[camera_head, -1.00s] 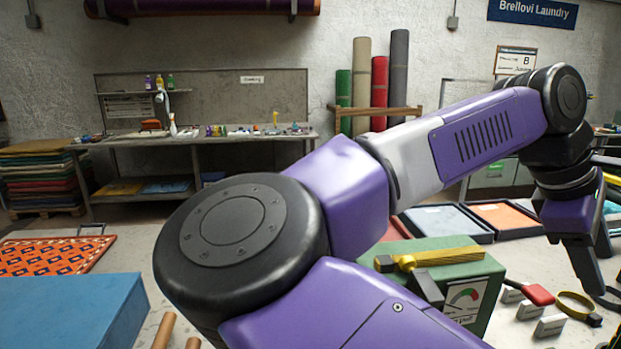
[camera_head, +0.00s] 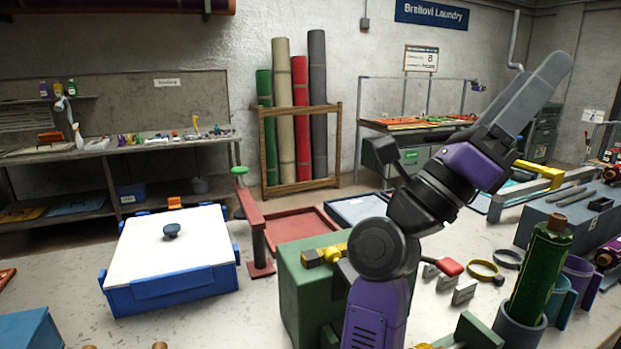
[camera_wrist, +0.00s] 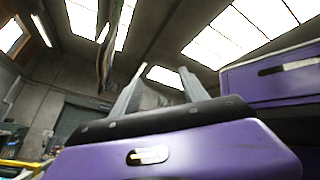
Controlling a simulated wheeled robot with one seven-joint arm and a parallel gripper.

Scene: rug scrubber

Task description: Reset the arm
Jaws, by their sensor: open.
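My gripper (camera_head: 553,72) is raised at the right in the head view, with its grey fingers pointing up and to the right. My purple and black arm is folded upward above the green box (camera_head: 303,290). In the wrist view my gripper (camera_wrist: 161,75) shows two fingers standing apart with nothing between them, against the ceiling and skylights. Nothing touches the fingers.
A blue bin with a white lid (camera_head: 172,244) stands at the left. A green bottle (camera_head: 540,270) stands upright in a grey cup at the right. Rolled rugs (camera_head: 290,120) lean in a wooden rack behind. The air around the gripper looks clear.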

